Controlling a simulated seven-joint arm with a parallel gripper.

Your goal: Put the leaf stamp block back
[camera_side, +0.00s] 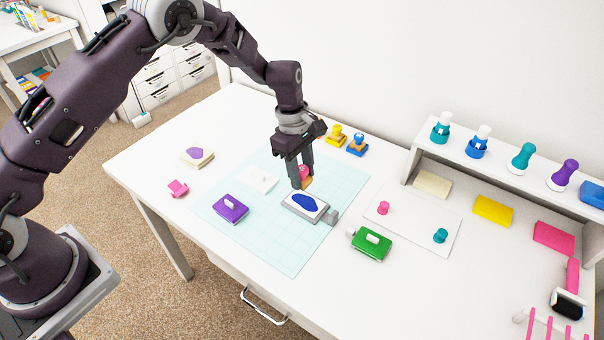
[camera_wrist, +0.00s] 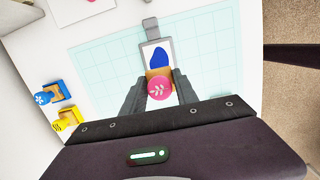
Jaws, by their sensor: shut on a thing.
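The leaf stamp block has a pink round top with a white leaf mark and a wooden base; it shows in the side view (camera_side: 303,171) and the wrist view (camera_wrist: 159,88). My gripper (camera_side: 301,182) is shut on it, one finger on each side; it also shows in the wrist view (camera_wrist: 159,92). The block is at the far edge of an open grey ink pad with a blue patch (camera_side: 305,206), also in the wrist view (camera_wrist: 157,54). I cannot tell whether the block touches the pad or mat.
A pale green cutting mat (camera_side: 285,255) lies underneath. A yellow stamp (camera_side: 337,135) and a blue stamp (camera_side: 356,145) stand behind on the right. A purple pad (camera_side: 230,208) and a green pad (camera_side: 371,245) lie nearby. A white shelf (camera_side: 500,170) with several stamps borders the right.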

